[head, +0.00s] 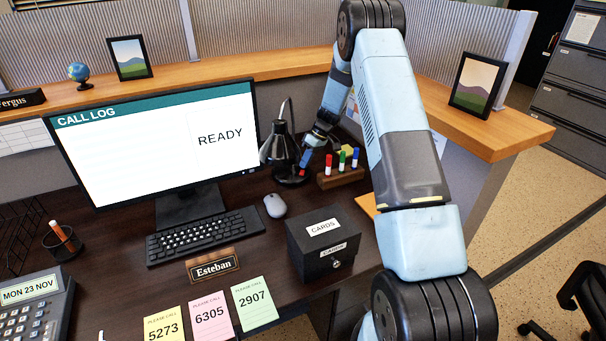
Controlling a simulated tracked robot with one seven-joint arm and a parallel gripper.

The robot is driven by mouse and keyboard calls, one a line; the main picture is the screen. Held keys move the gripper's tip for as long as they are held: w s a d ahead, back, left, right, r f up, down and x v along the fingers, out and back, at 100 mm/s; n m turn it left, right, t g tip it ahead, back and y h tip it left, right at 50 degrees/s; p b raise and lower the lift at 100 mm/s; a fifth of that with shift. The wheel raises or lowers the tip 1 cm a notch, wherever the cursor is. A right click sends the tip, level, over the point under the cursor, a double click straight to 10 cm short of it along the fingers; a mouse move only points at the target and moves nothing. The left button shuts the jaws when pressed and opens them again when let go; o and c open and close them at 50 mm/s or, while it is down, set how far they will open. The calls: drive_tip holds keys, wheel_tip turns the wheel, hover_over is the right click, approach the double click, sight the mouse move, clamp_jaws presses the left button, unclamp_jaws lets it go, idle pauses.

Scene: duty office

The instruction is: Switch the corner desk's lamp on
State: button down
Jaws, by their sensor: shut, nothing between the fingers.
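The black desk lamp (280,146) stands on the dark corner desk (225,208), right of the monitor. Its shade hangs from a thin curved neck, and no glow shows from it. My gripper (304,163) is shut and empty, pointing down just right of the lamp's shade, over its base. A small red spot shows by the fingertips at the base; I cannot tell whether it is the switch or whether the fingers touch it. The gripper hides part of the lamp's base.
A marker stand (341,178) with several markers is close right of the gripper. The monitor (165,145) stands to the left. A mouse (275,206), a keyboard (203,234) and a black card box (325,243) are in front. A wooden ledge (220,75) runs behind.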

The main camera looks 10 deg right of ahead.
drive_tip(key=shift+w+d+r, duration=0.25)
drive_tip(key=shift+w+r, duration=0.3)
drive_tip(key=shift+w, duration=0.1)
drive_tip(key=shift+w+d+r, duration=0.25)
drive_tip(key=shift+w+r, duration=0.25)
drive_tip(key=shift+w, duration=0.15)
drive_tip(key=shift+r, duration=0.3)
drive_tip(key=s+a+r+m+t+h, duration=0.1)
drive_tip(key=s+r, duration=0.6)
drive_tip(key=r, duration=0.3)
drive_tip(key=s+r+m+t+h, duration=0.1)
drive_tip(key=s+r+m, duration=0.1)
drive_tip(key=s+r, duration=0.6)
drive_tip(key=s+a+r+m+t+h, duration=0.1)
drive_tip(key=s+r, duration=0.4)
drive_tip(key=r, duration=0.7)
drive_tip(key=s+d+r+m+t+h, duration=0.1)
drive_tip(key=s+r+m, duration=0.1)
drive_tip(key=s, duration=1.2)
drive_tip(key=s+r+m+t+h, duration=0.1)
drive_tip(key=s+r+m+t, duration=0.1)
drive_tip(key=s, duration=1.3)
drive_tip(key=shift+d+r+m+t+h, duration=0.3)
drive_tip(key=shift+d+r, duration=0.05)
drive_tip(key=shift+r, duration=0.25)
